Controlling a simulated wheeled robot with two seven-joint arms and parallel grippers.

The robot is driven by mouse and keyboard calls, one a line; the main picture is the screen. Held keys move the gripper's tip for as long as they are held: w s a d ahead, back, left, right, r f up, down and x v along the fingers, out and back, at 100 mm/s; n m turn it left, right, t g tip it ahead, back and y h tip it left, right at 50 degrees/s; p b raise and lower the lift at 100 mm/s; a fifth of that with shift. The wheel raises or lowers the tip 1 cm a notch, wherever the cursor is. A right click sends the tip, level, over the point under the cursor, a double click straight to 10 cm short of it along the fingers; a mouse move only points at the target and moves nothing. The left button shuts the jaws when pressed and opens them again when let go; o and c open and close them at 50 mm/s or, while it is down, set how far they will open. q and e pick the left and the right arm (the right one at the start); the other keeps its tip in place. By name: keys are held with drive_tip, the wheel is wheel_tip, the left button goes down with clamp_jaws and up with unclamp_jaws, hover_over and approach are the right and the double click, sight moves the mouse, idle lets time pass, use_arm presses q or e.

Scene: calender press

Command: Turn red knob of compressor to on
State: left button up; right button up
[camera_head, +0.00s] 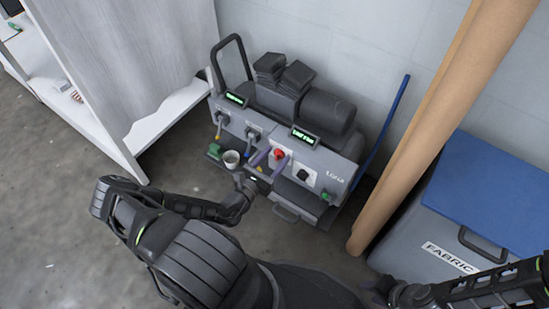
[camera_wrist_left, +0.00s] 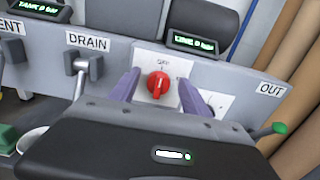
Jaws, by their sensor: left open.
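The compressor (camera_head: 285,110) is a grey machine against the wall with a black tank and small green-lit displays. Its red knob (camera_head: 279,154) sits on a white plate on the front panel. In the left wrist view the red knob (camera_wrist_left: 158,84) has its grip ridge roughly upright, below a small label that looks like OFF. My left gripper (camera_head: 269,161) is open at the panel. In the left wrist view its purple fingers (camera_wrist_left: 157,88) stand on either side of the knob, with a gap to it. My right gripper (camera_head: 378,291) is low at the right, its jaws unclear.
A DRAIN valve (camera_wrist_left: 85,68) is left of the knob, and a green-tipped OUT valve (camera_wrist_left: 275,130) is at the right. A white cup (camera_head: 231,158) stands near my left gripper. A cardboard tube (camera_head: 435,125) and a blue-lidded fabric bin (camera_head: 490,190) stand right of the compressor.

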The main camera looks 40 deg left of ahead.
use_arm(q)
clamp_jaws()
idle(0.4)
use_arm(e)
drive_tip(key=shift+r, duration=0.15)
